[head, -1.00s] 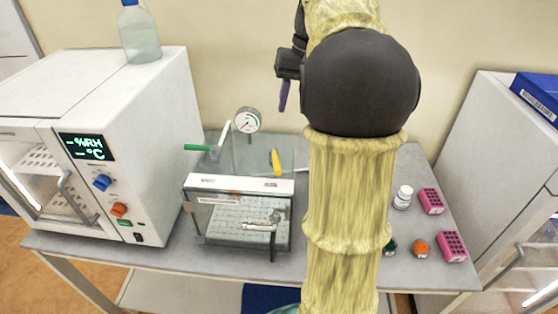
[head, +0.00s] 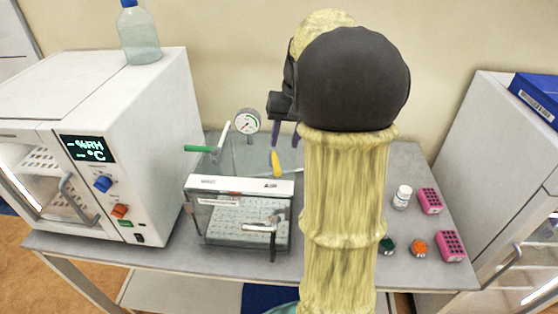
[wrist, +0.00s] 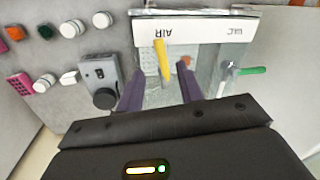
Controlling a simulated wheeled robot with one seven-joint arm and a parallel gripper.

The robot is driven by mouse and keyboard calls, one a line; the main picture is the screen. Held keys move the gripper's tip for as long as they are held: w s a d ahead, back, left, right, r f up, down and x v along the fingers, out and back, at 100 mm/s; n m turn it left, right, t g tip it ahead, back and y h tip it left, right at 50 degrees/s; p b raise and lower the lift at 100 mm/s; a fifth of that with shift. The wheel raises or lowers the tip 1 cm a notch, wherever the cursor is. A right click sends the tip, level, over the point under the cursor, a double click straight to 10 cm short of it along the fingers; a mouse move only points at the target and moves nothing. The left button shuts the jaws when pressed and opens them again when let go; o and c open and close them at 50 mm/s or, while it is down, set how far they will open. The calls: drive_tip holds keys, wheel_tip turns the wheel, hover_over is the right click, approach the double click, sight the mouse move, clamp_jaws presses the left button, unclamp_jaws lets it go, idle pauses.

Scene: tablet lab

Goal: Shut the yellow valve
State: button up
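The yellow valve handle (head: 275,162) sits at the back of a clear chamber (head: 215,222), behind its white top strip. In the wrist view the yellow handle (wrist: 162,60) points toward the strip, near the label AIR, which appears upside down. My gripper (head: 286,136) is just above and behind the handle in the head view. The valve body is mostly hidden.
A green-handled valve (head: 200,149) and a pressure gauge (head: 247,121) stand left of the yellow handle. A white oven (head: 160,130) fills the left side. A white bottle (head: 402,197), pink racks (head: 430,201) and small caps stand at the right. A grey device (wrist: 98,75) is beside the fingers.

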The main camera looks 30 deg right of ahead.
sight(278, 167)
drive_tip(key=f, duration=0.2)
drive_tip(key=a+f+p, duration=0.1)
drive_tip(key=f, duration=0.5)
drive_tip(key=shift+w+a+f, duration=0.15)
drive_tip(key=shift+w+a, duration=0.1)
drive_tip(key=shift+w, duration=0.1)
clamp_jaws()
